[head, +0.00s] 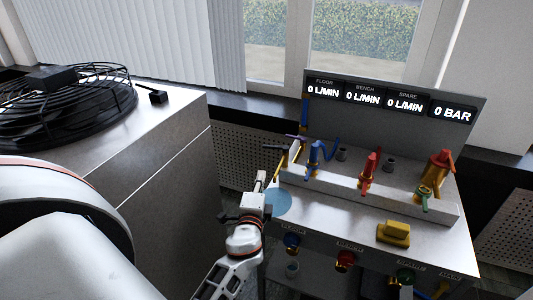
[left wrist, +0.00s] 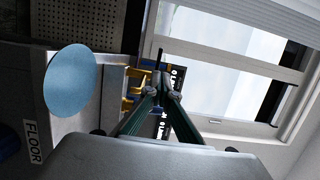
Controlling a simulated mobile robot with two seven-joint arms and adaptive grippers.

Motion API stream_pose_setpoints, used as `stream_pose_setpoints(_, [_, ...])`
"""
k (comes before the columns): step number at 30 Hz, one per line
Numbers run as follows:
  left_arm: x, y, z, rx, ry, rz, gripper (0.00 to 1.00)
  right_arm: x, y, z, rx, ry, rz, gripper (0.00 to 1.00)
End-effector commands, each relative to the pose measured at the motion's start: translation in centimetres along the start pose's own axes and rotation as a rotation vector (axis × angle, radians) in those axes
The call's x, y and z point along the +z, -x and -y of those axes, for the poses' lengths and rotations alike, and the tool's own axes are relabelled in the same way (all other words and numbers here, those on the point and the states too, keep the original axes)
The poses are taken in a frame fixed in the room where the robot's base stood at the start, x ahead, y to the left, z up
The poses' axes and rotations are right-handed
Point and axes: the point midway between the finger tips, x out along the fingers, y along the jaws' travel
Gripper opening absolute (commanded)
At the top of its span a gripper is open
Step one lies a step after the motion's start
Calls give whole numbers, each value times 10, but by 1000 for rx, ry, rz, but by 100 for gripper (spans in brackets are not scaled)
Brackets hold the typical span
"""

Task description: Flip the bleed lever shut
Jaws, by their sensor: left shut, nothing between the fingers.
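The bench panel carries several coloured valves, and I can read no bleed label on any of them. A blue-handled valve (head: 314,158) stands at the left, a red one (head: 369,168) in the middle, and an orange one with a red handle (head: 438,170) at the right. A small green-handled valve (head: 424,193) sits in front of the orange one. My left gripper (head: 261,181) is shut and empty beside the bench's left end, near a yellow part (head: 279,163). In the left wrist view, yellow parts (left wrist: 134,86) show just left of the fingertips. My right gripper is out of view.
A light blue disc (head: 278,202) is close to my left gripper; it also shows in the left wrist view (left wrist: 72,80). A yellow block (head: 393,233) lies on the bench top. The display panel (head: 395,118) reads 0 throughout. A large cabinet (head: 165,145) with a fan guard stands at left.

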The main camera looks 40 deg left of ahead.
Motion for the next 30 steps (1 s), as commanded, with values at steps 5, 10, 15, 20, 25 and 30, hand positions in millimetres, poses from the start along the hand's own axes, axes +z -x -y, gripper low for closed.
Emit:
stream_pose_setpoints(5, [0,-27,2,-2,2,-1,0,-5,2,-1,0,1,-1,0])
stream_pose_setpoints(10, [-1,-61,2,-2,2,-2,0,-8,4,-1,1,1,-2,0])
stream_pose_setpoints(15, [0,-94,2,-1,2,-1,0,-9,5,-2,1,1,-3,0])
stream_pose_setpoints(20, [0,-117,1,1,3,-2,0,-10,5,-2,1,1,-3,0])
stream_pose_setpoints(25, [0,-131,0,0,4,-2,0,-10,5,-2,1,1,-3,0])
stream_pose_setpoints(30, [0,-134,0,1,3,-2,0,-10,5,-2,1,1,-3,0])
